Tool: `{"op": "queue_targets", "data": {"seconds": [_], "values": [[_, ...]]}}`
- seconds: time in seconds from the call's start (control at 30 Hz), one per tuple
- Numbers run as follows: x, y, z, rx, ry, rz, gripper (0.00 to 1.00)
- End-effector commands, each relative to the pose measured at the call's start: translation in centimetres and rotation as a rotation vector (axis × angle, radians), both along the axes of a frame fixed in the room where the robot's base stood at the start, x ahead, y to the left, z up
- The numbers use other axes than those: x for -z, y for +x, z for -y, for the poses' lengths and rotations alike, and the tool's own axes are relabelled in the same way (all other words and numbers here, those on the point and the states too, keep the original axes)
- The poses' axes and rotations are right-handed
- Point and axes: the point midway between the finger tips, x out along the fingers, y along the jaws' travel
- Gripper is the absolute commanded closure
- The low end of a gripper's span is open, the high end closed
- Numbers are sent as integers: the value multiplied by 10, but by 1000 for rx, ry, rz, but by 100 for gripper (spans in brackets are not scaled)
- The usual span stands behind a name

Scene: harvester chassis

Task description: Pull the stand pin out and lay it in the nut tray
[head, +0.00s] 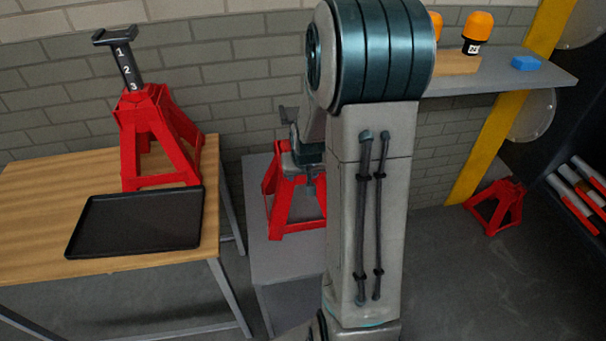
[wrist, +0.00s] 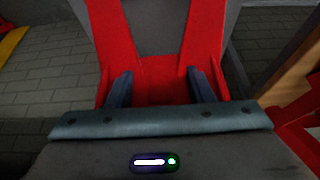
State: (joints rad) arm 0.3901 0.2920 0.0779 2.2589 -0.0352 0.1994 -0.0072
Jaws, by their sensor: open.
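A red stand (head: 295,205) is on a grey bench in the middle, partly hidden by my arm. In the wrist view its red legs and plate (wrist: 150,72) fill the space ahead of and between my fingers. My gripper (wrist: 160,88) is open, with a finger on each side and nothing clearly held. In the head view my gripper (head: 312,180) is at the upper part of that stand; whether it touches cannot be told. I cannot make out the stand pin in either view. The nut tray (head: 135,222), black, flat and empty, lies on the wooden table at left.
Another red stand (head: 150,135) with a numbered black post is behind the tray on the wooden table (head: 40,190). A third red stand (head: 495,205) is on the floor at right. A grey shelf (head: 500,75) holds orange-capped bottles and a blue block (head: 525,63).

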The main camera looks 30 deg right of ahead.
Motion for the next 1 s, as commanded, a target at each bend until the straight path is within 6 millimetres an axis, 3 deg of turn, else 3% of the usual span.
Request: {"op": "queue_targets", "data": {"seconds": [0.2, 0.37, 0.4, 1.0], "values": [[0, 0, 0, 0, 0, 0, 53], [0, 0, 0, 0, 0, 0, 97], [0, 0, 0, 0, 0, 0, 100], [-1, -21, -6, 1, 0, 2, 100]]}}
